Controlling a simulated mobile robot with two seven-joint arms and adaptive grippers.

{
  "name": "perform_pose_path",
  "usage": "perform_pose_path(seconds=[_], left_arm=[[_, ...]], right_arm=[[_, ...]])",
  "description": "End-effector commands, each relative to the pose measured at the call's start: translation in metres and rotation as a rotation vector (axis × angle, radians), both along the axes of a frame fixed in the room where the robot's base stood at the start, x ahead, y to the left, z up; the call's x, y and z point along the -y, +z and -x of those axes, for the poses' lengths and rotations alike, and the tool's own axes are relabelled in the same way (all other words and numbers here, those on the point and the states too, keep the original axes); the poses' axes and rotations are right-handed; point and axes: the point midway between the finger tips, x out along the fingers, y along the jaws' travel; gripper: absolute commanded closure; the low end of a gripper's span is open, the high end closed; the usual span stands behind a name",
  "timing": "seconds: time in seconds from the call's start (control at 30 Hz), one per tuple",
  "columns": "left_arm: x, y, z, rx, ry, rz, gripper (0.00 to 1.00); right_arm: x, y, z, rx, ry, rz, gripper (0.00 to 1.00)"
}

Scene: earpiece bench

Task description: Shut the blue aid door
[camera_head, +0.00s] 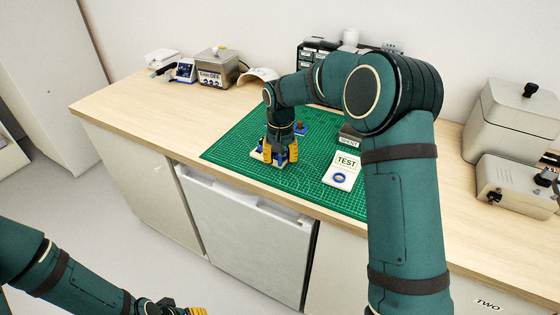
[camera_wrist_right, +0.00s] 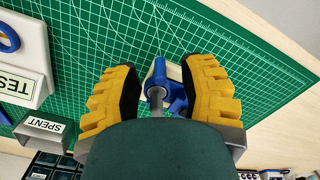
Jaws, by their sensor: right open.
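My right gripper (camera_head: 281,156) points down over the green mat and is open. In the right wrist view its yellow fingers (camera_wrist_right: 160,98) stand on either side of a blue part (camera_wrist_right: 174,92), which I take to be the blue aid. A grey pin or rod shows at its near end. The part sits by a cream block (camera_wrist_right: 172,71); gaps show between it and the fingers. In the head view, bits of blue and the cream base (camera_head: 257,157) show around the fingers. The door's position is not clear. My left gripper (camera_head: 197,311) is only partly in view at the bottom edge.
The green mat (camera_head: 225,150) lies on the wooden bench (camera_head: 120,97). A white TEST stand (camera_head: 342,172) with a blue ring and a SPENT box (camera_head: 349,137) are to the right. Another small blue item (camera_head: 300,129) stands behind the gripper. Grey machines (camera_head: 512,125) stand far right.

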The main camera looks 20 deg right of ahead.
Motion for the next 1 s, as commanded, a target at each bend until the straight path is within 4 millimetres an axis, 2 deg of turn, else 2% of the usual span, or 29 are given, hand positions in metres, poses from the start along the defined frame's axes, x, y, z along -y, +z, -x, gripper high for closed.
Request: perform_pose_path(seconds=[0.13, 0.43, 0.53, 0.57, 1.0], left_arm=[[0.0, -0.0018, -0.0005, 0.001, 0.0, 0.0, 0.59], [0.0, -0.0015, -0.0005, 0.002, 0.001, 0.0, 0.59], [-0.0001, -0.0017, -0.0006, 0.002, 0.001, 0.0, 0.59], [-0.0001, -0.0017, -0.0005, 0.002, 0.001, 0.0, 0.59], [-0.0001, -0.0008, -0.0004, 0.001, 0.0, 0.0, 0.59]], right_arm=[[-0.0001, -0.0081, 0.0003, -0.001, 0.0, 0.0, 0.59], [-0.0002, -0.0087, 0.0002, 0.0, 0.0, 0.0, 0.59], [-0.0002, -0.0087, 0.0002, -0.001, 0.0, 0.0, 0.95], [-0.0002, -0.0086, 0.0002, -0.001, 0.0, 0.0, 1.0], [-0.0006, -0.0083, -0.0002, 0.0, -0.007, 0.0, 1.0]])
